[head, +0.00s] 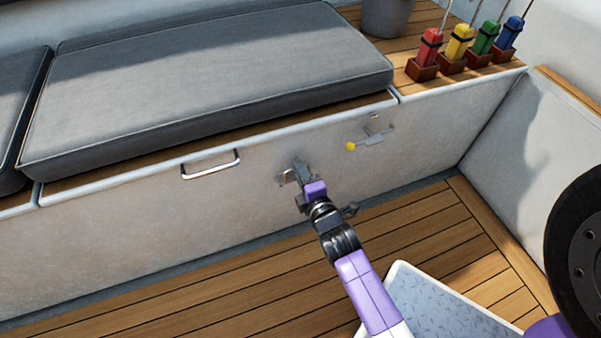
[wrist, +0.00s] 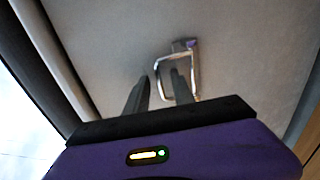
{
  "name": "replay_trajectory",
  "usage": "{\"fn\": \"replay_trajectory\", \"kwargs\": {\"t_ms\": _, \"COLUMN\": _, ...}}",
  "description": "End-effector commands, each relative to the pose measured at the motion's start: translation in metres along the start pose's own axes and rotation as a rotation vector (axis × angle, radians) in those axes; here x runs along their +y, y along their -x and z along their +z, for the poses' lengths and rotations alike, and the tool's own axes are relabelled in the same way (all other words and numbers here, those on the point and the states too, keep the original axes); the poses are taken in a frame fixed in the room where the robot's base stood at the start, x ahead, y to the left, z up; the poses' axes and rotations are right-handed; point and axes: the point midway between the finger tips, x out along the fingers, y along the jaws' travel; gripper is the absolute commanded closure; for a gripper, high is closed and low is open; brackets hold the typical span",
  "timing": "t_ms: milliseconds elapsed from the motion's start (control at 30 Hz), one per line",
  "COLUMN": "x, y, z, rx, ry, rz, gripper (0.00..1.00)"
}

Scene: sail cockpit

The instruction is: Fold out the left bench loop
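A small metal loop (head: 284,179) is on the pale front of the bench (head: 110,215), partly hidden by my gripper (head: 298,172) in the head view. The wrist view shows the chrome loop (wrist: 158,75) ahead, with a small purple-tinted fitting at one end. My gripper (wrist: 161,78) is open, its two dark fingers apart. In that view, one finger overlaps the loop's opening and the loop's near bar appears between the fingers. I cannot tell whether either finger touches it.
A chrome bar handle (head: 210,166) is on the bench front to the left. A yellow-knobbed latch (head: 370,143) is to the right. A grey cushion (head: 210,75) lies on top. Several coloured handles stand at the back right. A pale blue panel (head: 440,305) is on the wooden floor.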

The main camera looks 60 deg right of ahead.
Motion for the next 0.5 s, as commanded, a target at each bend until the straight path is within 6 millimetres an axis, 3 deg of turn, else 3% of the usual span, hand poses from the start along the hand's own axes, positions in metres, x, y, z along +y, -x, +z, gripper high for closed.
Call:
{"fn": "replay_trajectory", "kwargs": {"t_ms": 100, "x": 0.0002, "y": 0.0002, "z": 0.0000, "rx": 0.000, "ry": 0.000, "rz": 0.000, "gripper": 0.72}}
{"fn": "replay_trajectory", "kwargs": {"t_ms": 233, "x": 0.0002, "y": 0.0002, "z": 0.0000, "rx": 0.000, "ry": 0.000, "rz": 0.000, "gripper": 0.98}}
{"fn": "replay_trajectory", "kwargs": {"t_ms": 267, "x": 0.0002, "y": 0.0003, "z": 0.0000, "rx": 0.000, "ry": 0.000, "rz": 0.000, "gripper": 1.00}}
{"fn": "replay_trajectory", "kwargs": {"t_ms": 500, "x": -0.0004, "y": 0.0003, "z": 0.0000, "rx": 0.000, "ry": -0.001, "rz": 0.001, "gripper": 1.00}}
